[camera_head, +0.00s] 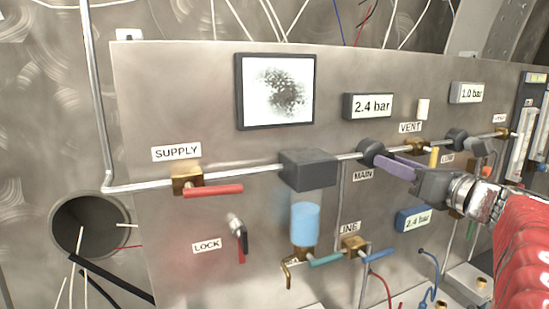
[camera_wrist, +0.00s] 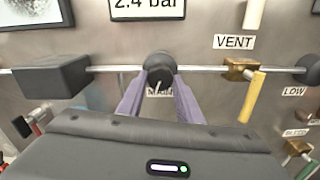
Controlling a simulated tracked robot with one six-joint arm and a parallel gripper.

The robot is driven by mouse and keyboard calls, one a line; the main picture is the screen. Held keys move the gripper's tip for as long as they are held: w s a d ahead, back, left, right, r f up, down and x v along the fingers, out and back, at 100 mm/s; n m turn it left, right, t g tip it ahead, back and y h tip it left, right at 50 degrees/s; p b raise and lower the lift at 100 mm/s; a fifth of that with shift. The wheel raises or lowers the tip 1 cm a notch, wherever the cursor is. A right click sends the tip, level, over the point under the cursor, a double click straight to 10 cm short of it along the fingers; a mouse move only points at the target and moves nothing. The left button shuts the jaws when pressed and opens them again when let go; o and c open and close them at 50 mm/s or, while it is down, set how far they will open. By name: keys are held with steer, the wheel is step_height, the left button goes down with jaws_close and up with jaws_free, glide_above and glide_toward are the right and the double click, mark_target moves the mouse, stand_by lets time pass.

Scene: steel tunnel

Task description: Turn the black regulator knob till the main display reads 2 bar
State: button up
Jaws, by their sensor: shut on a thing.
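The black regulator knob (camera_head: 371,151) labelled MAIN sits on the steel pipe; the wrist view shows it too (camera_wrist: 158,64). My gripper (camera_head: 383,161) reaches it from the right in the head view. In the wrist view its two purple fingers (camera_wrist: 159,84) lie on either side of the knob, shut on it. A pale pointer mark shows on the knob's face there. The MAIN label is partly hidden behind the fingers in the wrist view. The main display (camera_head: 368,106) above the knob reads 2.4 bar; its lower part shows in the wrist view (camera_wrist: 147,7).
A yellow-handled VENT valve (camera_wrist: 253,96) and the LOW knob (camera_head: 457,138) stand to the right. A second display (camera_head: 467,93) reads 1.0 bar, and a blue one (camera_head: 413,219) reads 2.4 bar. A dark block (camera_head: 308,169) and the red-handled SUPPLY valve (camera_head: 212,191) are left.

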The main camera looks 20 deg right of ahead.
steer(key=shift+n, duration=3.9)
steer(key=o, duration=1)
steer(key=shift+o, duration=0.2)
steer(key=shift+s, duration=0.1)
steer(key=s, duration=1.3)
steer(key=shift+s+d, duration=0.2)
steer(key=shift+s, duration=0.1)
